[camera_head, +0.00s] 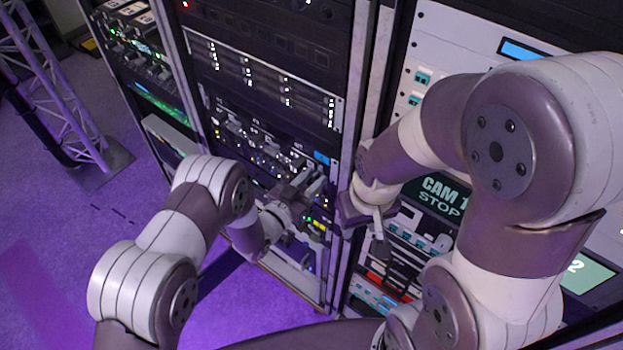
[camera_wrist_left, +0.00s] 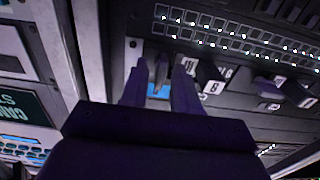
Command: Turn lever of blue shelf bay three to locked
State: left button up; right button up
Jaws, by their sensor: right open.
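The dark shelf with a row of levers (camera_head: 262,140) is in the middle rack, with a small blue panel (camera_head: 321,157) at its right end. My left gripper (camera_head: 312,184) is in front of that right end. In the left wrist view its two fingers (camera_wrist_left: 161,80) stand apart on either side of a narrow dark part, with a blue patch (camera_wrist_left: 158,91) behind. Dark levers with white numbered ends (camera_wrist_left: 212,80) stand beside the right finger. I cannot tell which one is bay three. My right gripper (camera_head: 364,222) is open and empty by the rack post.
A right-hand rack holds a "CAM 1 STOP" sign (camera_head: 441,195) and equipment close to my right arm. A rack post (camera_head: 350,140) stands between the racks. A metal truss (camera_head: 60,85) stands at the left on open purple floor (camera_head: 60,230).

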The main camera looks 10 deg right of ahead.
pick_arm(q)
grip_shut()
jog(key=n+b, duration=0.3)
jog(key=shift+f, duration=0.2)
jog(key=shift+w+a+n+b, duration=0.1)
jog(key=shift+n+b, duration=1.55)
jog(key=shift+n, duration=2.05)
jog(key=shift+w+n+b, duration=0.1)
jog(key=shift+n+b, duration=1.5)
jog(key=shift+n, duration=2.1)
jog(key=shift+s, duration=0.1)
